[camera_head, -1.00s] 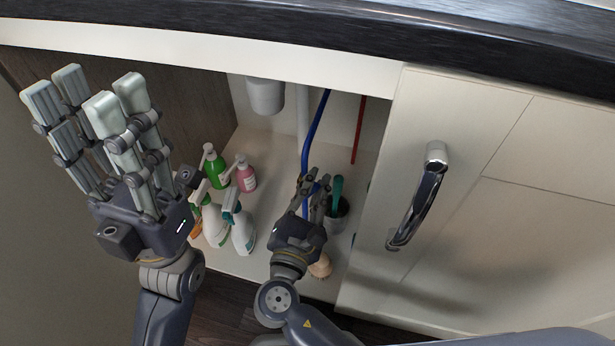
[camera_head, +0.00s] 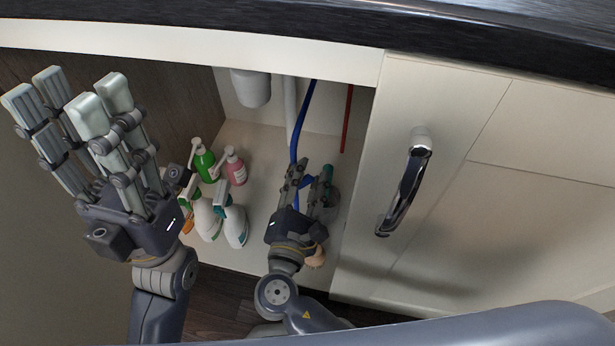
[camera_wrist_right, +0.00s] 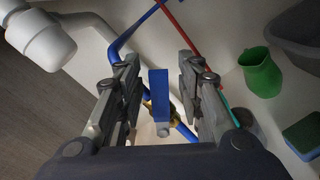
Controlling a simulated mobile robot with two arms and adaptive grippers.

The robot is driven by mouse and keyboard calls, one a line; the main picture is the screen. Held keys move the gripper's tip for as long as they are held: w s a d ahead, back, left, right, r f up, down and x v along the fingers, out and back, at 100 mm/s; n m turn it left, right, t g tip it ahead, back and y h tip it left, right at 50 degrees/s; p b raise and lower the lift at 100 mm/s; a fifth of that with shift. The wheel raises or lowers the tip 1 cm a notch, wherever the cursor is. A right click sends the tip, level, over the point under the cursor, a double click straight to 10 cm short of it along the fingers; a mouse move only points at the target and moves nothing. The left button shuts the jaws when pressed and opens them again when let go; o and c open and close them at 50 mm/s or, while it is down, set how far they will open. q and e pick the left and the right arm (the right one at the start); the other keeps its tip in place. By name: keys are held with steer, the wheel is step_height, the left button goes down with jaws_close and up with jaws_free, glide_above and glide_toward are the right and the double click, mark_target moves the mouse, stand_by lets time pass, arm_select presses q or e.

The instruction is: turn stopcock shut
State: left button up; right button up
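The stopcock has a flat blue lever (camera_wrist_right: 158,92) and a small brass body, seen in the right wrist view on a blue pipe (camera_wrist_right: 126,38). The same blue pipe (camera_head: 300,122) runs down inside the cabinet in the head view. My right gripper (camera_wrist_right: 158,72) is open, with one finger on each side of the lever and visible gaps between. In the head view my right gripper (camera_head: 307,172) is inside the cabinet and largely hides the stopcock. My left gripper (camera_head: 68,98) is open and empty, raised at the left outside the cabinet.
Several bottles, including a green one (camera_head: 203,163) and a pink one (camera_head: 236,168), stand left of my right gripper. A red pipe (camera_head: 347,120) and a cabinet door (camera_head: 455,200) are to the right. The wrist view shows a green jug (camera_wrist_right: 261,72) and a grey basin (camera_wrist_right: 297,38).

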steer(key=v, duration=1.2)
steer(key=shift+r, duration=0.1)
